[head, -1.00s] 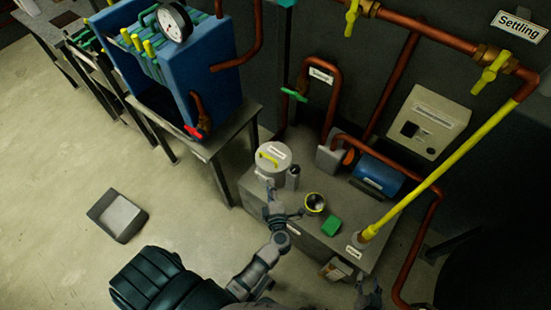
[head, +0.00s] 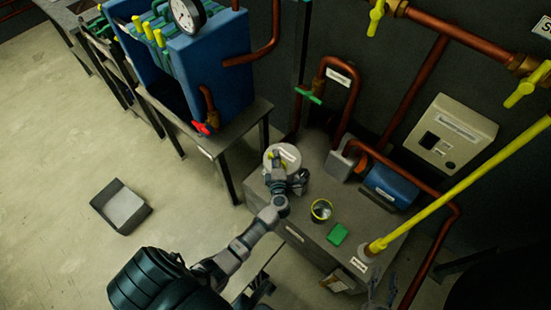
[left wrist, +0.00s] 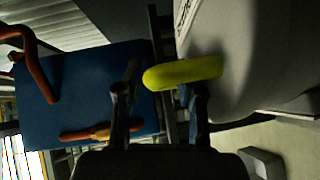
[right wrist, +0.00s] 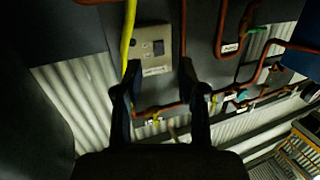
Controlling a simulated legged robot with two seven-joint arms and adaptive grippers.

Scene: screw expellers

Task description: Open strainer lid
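The strainer is a pale round pot with a labelled lid (head: 290,155) on the grey table, and the lid looks closed. Its yellow handle (left wrist: 183,73) shows large in the left wrist view, crossing at the fingertips. My left gripper (head: 286,177) is over the lid in the head view. Its fingers (left wrist: 158,92) are apart, with one end of the handle between them and the right finger overlapping the handle. I cannot tell whether they touch it. My right gripper (right wrist: 161,78) is open and empty, low at the right of the head view (head: 382,292).
A yellow-rimmed cup (head: 321,210) and a green block (head: 338,234) lie on the table right of the strainer. A yellow pipe (head: 460,190) rises at the right. A blue press (head: 205,75) stands behind left. A grey box (head: 121,207) lies on the floor.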

